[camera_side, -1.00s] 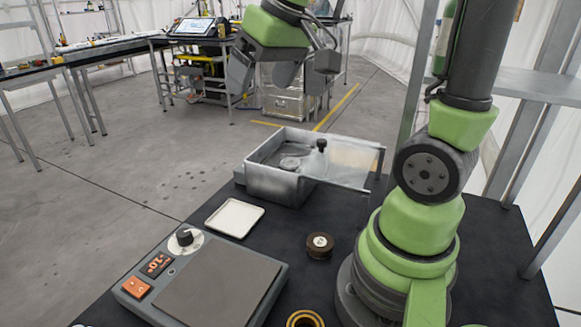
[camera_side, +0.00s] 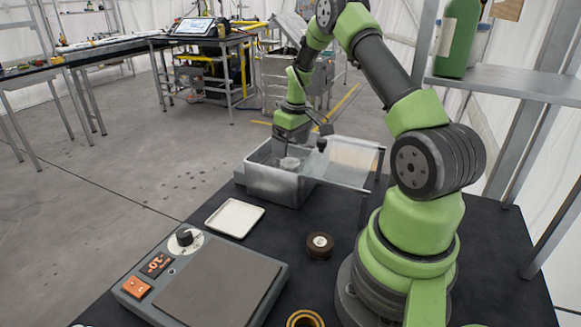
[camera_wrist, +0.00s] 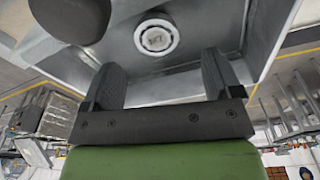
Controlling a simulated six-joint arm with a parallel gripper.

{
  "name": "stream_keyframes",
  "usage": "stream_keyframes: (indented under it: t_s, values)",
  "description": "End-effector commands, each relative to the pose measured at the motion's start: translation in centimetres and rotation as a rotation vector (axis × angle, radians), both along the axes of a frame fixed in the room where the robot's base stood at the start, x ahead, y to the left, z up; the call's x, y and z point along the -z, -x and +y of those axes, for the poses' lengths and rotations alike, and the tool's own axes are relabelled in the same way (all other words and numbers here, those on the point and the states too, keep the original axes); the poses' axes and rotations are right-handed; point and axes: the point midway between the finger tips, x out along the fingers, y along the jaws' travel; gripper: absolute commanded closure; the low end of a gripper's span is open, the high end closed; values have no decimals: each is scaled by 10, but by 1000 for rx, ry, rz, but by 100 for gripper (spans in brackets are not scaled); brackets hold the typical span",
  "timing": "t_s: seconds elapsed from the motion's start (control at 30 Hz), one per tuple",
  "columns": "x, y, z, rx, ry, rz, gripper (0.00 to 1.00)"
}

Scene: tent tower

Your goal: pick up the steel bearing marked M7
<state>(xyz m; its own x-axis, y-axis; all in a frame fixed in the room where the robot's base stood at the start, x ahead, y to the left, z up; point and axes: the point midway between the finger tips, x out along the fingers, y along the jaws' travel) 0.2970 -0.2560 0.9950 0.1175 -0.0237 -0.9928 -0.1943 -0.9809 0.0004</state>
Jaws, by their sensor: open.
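The steel bearing (camera_wrist: 156,38) is a pale ring with a mark that looks like M7 in the wrist view. It lies on the floor of an open metal tank (camera_side: 270,185) at the back of the black bench. In the side view the bearing (camera_side: 289,163) shows small inside the tank, partly crowded by my arm. My gripper (camera_wrist: 163,72) is open and empty, its two fingers apart with the bearing beyond their tips. In the side view my gripper (camera_side: 293,140) is over the tank opening, above the bearing.
A black knob (camera_side: 322,144) stands up at the tank's right side; a dark rounded shape (camera_wrist: 72,15) fills the wrist view's top left. A white tray (camera_side: 235,218), hot plate (camera_side: 215,290), dark ring (camera_side: 320,245) and yellow-edged ring (camera_side: 305,319) lie nearer on the bench.

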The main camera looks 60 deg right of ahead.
Motion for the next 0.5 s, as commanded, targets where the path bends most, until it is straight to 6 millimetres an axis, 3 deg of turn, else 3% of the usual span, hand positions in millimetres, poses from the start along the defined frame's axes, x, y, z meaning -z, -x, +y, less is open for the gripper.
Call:
stream_keyframes:
  t_s: [0.5]
  values:
    - [57,-3,-4,1,1,1,16]
